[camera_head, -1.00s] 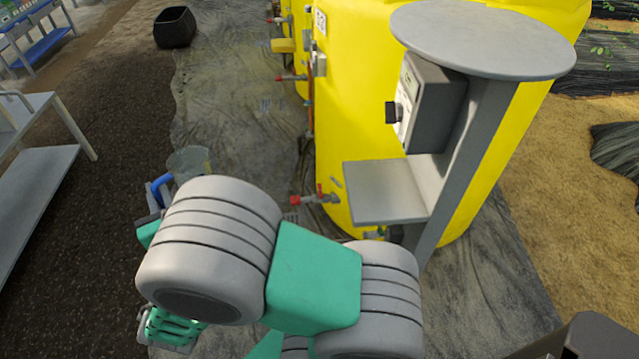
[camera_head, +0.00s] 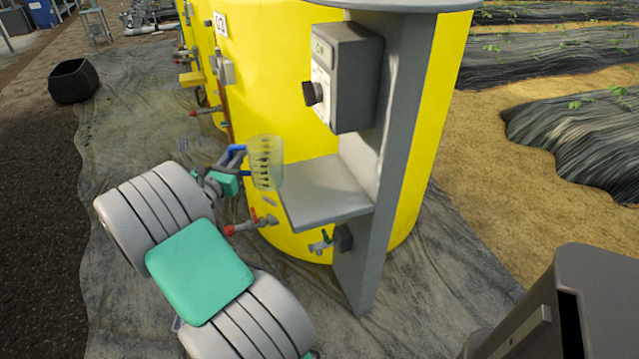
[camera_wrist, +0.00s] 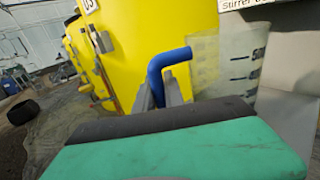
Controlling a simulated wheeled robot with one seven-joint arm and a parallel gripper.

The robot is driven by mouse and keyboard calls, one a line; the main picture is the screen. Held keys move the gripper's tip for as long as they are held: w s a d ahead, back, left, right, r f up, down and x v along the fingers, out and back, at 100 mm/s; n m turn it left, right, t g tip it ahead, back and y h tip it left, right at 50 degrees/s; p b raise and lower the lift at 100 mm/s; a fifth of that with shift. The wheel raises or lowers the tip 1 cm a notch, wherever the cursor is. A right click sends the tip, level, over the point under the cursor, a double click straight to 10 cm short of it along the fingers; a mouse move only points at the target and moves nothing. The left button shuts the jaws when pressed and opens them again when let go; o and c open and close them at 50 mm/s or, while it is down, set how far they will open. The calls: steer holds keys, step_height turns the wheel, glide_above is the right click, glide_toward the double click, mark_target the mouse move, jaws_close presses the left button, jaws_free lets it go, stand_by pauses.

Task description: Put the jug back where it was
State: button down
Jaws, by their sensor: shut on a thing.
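The jug (camera_head: 265,163) is a clear measuring jug with dark graduation marks and a blue handle (camera_head: 236,152). My gripper (camera_head: 222,178) is shut on the blue handle and holds the jug in the air, roughly upright, at the left edge of the grey shelf (camera_head: 325,192). I cannot tell whether the jug touches the shelf. In the wrist view the jug (camera_wrist: 222,62) stands right of the gripper fingers (camera_wrist: 160,92), with its blue handle between them. The jug's base is hidden there by my gripper body.
A grey control box (camera_head: 345,78) with a black knob hangs on the post above the shelf. The shelf top looks clear.

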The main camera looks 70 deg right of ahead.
steer(key=s+d, duration=1.3)
steer(key=f+b, duration=0.2)
steer(key=f, duration=0.1)
steer(key=f+b, duration=0.1)
steer(key=f, duration=0.2)
steer(key=shift+w+a+f+b, duration=0.1)
steer(key=shift+a+f+b, duration=0.1)
steer(key=shift+f+b, duration=0.15)
steer(key=shift+d+f, duration=0.15)
steer(key=shift+f, duration=0.1)
steer(key=shift+r, duration=0.2)
steer(key=c, duration=1.9)
jaws_free()
steer(key=shift+f, duration=0.25)
steer(key=o, duration=0.5)
steer(key=shift+c, duration=0.2)
steer(key=shift+r, duration=0.1)
